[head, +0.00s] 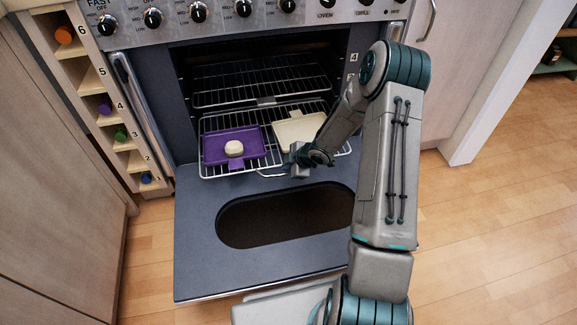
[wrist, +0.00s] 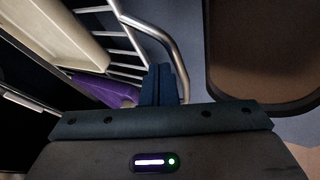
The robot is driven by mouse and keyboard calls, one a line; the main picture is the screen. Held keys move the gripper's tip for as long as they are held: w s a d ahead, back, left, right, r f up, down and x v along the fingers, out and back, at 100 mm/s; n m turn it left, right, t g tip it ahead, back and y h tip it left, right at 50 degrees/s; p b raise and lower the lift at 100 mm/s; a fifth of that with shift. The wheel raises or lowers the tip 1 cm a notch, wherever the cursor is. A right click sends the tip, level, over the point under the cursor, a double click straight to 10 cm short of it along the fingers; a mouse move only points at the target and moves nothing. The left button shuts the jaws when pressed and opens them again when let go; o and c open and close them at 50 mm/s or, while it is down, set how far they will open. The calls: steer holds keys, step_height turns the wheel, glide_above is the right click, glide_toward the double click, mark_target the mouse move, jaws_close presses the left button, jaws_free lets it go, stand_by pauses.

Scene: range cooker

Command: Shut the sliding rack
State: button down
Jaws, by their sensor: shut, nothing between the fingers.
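The sliding rack (head: 262,168) is a wire shelf low in the open oven, pulled part way out over the lowered door. It carries a purple tray (head: 215,147) with a round cream piece (head: 234,148) on it, and a cream tray (head: 297,128) to the right. My gripper (head: 290,160) is at the rack's front edge, beside its looped front bar. In the wrist view the shut fingers (wrist: 165,84) are empty, close by the curved metal bar (wrist: 176,45). I cannot tell whether they touch it. My arm hides the rack's right front part.
The oven door (head: 195,235) lies open below the rack, with a dark oval window (head: 285,215). An upper rack (head: 260,85) sits inside the oven. Knobs line the panel above. A narrow bottle shelf (head: 110,130) stands left; open wooden floor (head: 500,220) lies right.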

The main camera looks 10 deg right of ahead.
mark_target(281, 146)
steer(key=w+p, duration=0.3)
steer(key=p, duration=0.1)
steer(key=w+p, duration=0.3)
steer(key=p, duration=0.2)
steer(key=w+p, duration=0.3)
steer(key=p, duration=0.2)
steer(key=shift+w+r, duration=0.1)
steer(key=shift+r, duration=0.3)
steer(key=w, duration=0.4)
steer(key=w+f, duration=0.1)
steer(key=w, duration=0.1)
steer(key=shift+w+b, duration=1.05)
steer(key=shift+w+r, duration=0.1)
steer(key=shift+w, duration=0.2)
steer(key=shift+r, duration=0.1)
